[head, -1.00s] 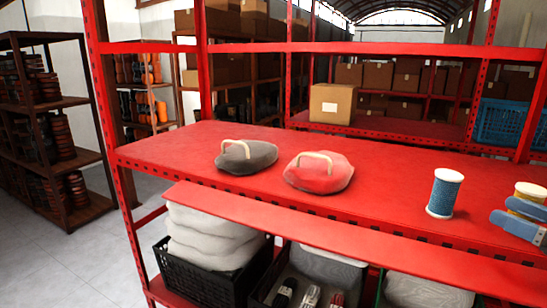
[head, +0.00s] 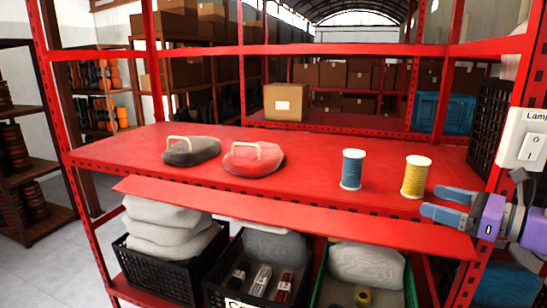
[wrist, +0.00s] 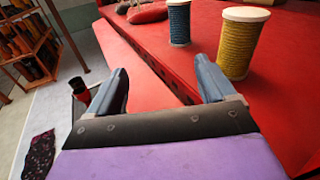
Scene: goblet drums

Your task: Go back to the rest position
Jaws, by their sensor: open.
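My gripper (head: 447,206) is at the right of the head view, with blue fingers and a purple body. It is open and empty, in front of the red shelf's (head: 310,165) front edge. In the wrist view the two fingers of my gripper (wrist: 160,92) stand wide apart with nothing between them. A blue thread spool (head: 352,169) and a yellow thread spool (head: 415,176) stand upright on the shelf, just left of and behind my gripper. Both spools also show in the wrist view, blue (wrist: 179,22) and yellow (wrist: 241,45), apart from the fingers.
A grey bag (head: 191,151) and a red bag (head: 252,158), each with a tan handle, lie on the shelf. A cardboard box (head: 285,102) is behind. A light switch panel (head: 527,147) is at right. Crates, including a black crate (head: 165,268), sit below.

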